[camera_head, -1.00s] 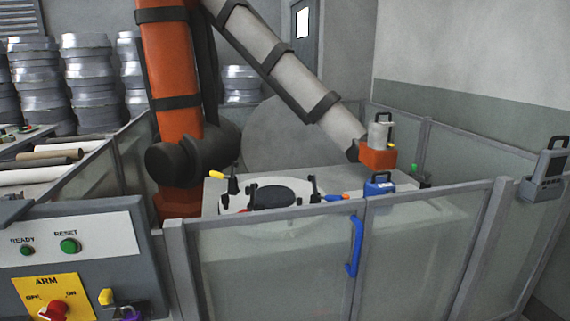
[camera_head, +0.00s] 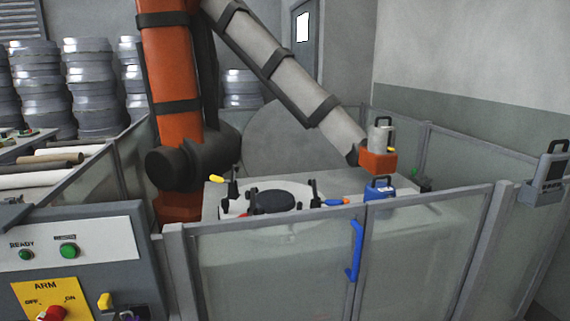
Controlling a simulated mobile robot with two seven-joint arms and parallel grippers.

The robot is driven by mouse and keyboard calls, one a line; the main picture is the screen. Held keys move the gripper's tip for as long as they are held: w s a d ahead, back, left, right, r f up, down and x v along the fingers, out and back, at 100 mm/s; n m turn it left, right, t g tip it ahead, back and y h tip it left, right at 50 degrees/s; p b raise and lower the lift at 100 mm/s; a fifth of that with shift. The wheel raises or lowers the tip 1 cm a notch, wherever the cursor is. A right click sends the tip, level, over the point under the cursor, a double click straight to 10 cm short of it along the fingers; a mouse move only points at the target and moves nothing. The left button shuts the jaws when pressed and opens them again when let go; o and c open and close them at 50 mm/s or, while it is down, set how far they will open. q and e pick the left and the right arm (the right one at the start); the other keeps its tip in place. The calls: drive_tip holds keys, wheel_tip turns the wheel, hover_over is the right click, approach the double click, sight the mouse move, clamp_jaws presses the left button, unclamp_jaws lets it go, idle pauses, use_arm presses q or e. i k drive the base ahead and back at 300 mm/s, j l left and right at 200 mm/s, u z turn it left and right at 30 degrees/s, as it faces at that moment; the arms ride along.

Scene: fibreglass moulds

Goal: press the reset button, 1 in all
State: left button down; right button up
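The reset button (camera_head: 68,250) is a round green button on the white face of the grey control panel (camera_head: 105,236) at the lower left. The label above the reset button is blurred now. Below is a yellow ARM plate (camera_head: 45,298) with a red rotary switch (camera_head: 50,313), cut by the bottom edge. Neither of my grippers shows in the head view.
A fence with clear panels (camera_head: 275,275) and a blue handle (camera_head: 355,250) stands right of the panel. Behind it are a large orange and grey robot arm (camera_head: 172,65) and a work table with clamps (camera_head: 270,200). A yellow part (camera_head: 105,300) projects below the panel face.

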sight(69, 251)
drive_tip(key=u, duration=1.35)
